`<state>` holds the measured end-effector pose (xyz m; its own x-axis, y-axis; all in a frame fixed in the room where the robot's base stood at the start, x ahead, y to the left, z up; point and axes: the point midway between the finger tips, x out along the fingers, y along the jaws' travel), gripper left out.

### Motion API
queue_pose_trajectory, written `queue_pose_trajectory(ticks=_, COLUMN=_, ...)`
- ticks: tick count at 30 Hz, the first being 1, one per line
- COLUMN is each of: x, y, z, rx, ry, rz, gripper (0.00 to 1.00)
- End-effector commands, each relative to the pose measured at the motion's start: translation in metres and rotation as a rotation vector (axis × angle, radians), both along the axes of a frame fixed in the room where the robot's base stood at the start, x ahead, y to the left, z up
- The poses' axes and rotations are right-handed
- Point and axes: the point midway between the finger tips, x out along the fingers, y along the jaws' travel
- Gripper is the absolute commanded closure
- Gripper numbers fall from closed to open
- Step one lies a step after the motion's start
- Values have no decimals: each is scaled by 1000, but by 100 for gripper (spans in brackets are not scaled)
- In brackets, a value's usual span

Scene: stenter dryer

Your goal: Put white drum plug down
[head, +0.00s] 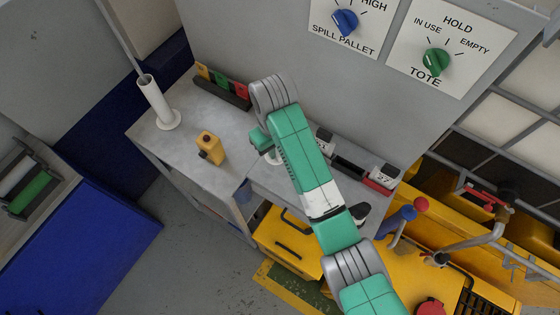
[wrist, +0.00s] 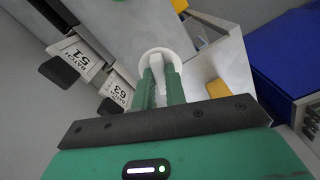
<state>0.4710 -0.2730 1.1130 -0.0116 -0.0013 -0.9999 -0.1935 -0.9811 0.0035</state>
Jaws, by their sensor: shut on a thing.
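The white drum plug (wrist: 160,51) is a round white disc with a raised grip in the middle. My gripper (wrist: 160,80) is shut on that grip, one green finger on each side, with the disc beyond the fingertips. In the head view my gripper (head: 262,141) is over the grey worktop (head: 185,120), near the seam between its two parts. Only a small white part of the plug (head: 275,158) shows there, beside my arm. I cannot tell whether the disc touches the worktop.
A white post (head: 158,103) stands on the far left of the worktop. A rack of coloured blocks (head: 222,86) lies along the wall. Batch-labelled cards (wrist: 78,60) stand at the wall side. Some worktop between is clear.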

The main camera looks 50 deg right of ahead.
Motion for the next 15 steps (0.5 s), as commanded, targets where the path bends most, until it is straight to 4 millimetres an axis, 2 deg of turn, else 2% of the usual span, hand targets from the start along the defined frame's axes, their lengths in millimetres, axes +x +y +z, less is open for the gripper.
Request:
queue_pose_trajectory(ticks=1, x=-2, y=-9, z=-6, rx=0, ry=0, rz=-6, gripper=100)
queue_pose_trajectory(ticks=3, x=-4, y=-14, z=-5, rx=1, ry=0, rz=-9, gripper=100)
queue_pose_trajectory(ticks=7, x=-5, y=-16, z=-7, rx=2, ry=2, rz=-10, gripper=100)
queue_pose_trajectory(ticks=15, x=-5, y=-15, z=-60, rx=2, ry=2, rz=-11, gripper=100)
